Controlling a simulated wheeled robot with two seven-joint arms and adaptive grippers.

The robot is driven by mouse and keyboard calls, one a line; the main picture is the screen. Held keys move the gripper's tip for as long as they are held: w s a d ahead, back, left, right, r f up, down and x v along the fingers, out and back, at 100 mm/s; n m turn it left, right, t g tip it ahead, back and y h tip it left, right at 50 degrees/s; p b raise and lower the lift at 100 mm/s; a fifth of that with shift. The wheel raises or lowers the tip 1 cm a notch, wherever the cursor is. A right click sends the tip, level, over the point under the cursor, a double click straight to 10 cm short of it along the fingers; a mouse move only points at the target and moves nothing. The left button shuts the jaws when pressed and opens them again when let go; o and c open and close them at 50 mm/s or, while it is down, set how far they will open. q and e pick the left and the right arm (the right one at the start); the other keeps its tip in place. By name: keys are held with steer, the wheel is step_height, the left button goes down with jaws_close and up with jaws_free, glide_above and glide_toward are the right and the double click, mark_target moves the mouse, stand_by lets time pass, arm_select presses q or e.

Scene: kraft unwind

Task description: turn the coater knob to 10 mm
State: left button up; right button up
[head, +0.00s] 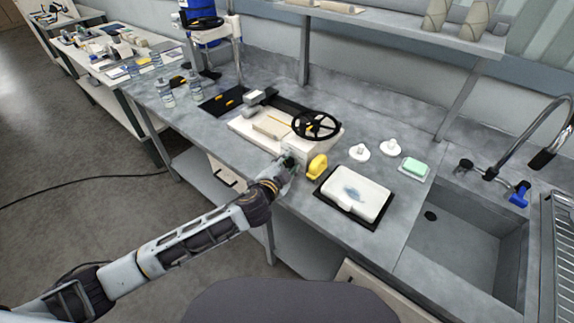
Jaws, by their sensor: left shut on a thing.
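The coater (300,148) is a cream-coloured machine with a black spoked handwheel (316,125) on top. It stands on the grey counter near its front edge. My left gripper (289,162) reaches in from the lower left and is shut on the coater knob at the machine's front face. The fingers cover the knob almost fully, so its scale and setting cannot be read. My right gripper is not in view.
A yellow rounded object (317,167) sits just right of my left gripper. A white tray (356,194) on a black base, two small white pieces and a green sponge (415,166) lie further right, before the sink (460,238). Bottles (167,95) stand at the left.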

arm_select(q)
steer(key=o, duration=1)
steer(key=shift+v, duration=6)
steer(key=shift+a, duration=0.1)
